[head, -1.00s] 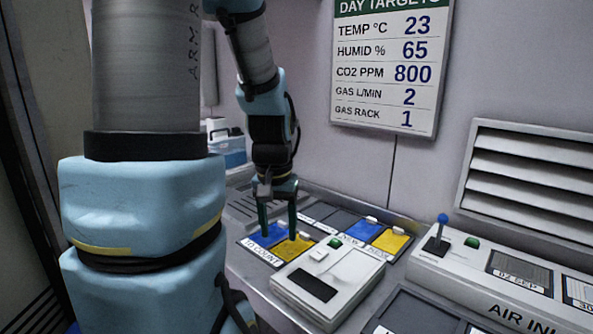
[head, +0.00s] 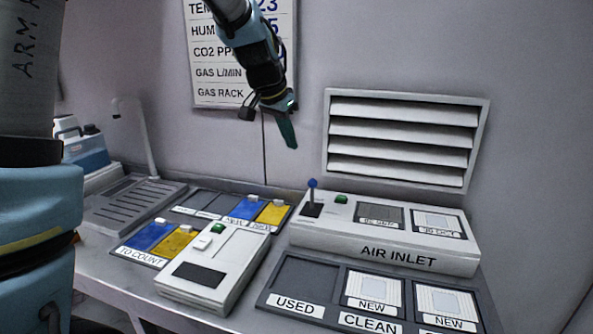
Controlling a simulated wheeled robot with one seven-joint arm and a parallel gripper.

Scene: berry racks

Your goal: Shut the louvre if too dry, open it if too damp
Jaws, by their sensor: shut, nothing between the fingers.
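The louvre (head: 400,136) is a pale framed vent on the back wall at the right in the head view. Its slats are tilted, with dark gaps between them. Below it stands the white air inlet box (head: 385,250), with a blue-knobbed lever (head: 313,192) at its left end and a green button (head: 341,198) beside it. The day targets board (head: 203,72) is partly hidden by my arm; its humidity figure is mostly covered. My gripper (head: 289,143) is shut and empty, pointing down in the air in front of the wall, above and left of the lever, touching nothing.
A white device (head: 222,268) with a dark screen and green button stands left of the inlet box. Blue and yellow cards lie in trays (head: 180,212) behind and beside it. A dark tray (head: 298,278) marked used, clean and new lies in front. A tap (head: 147,140) rises at the left.

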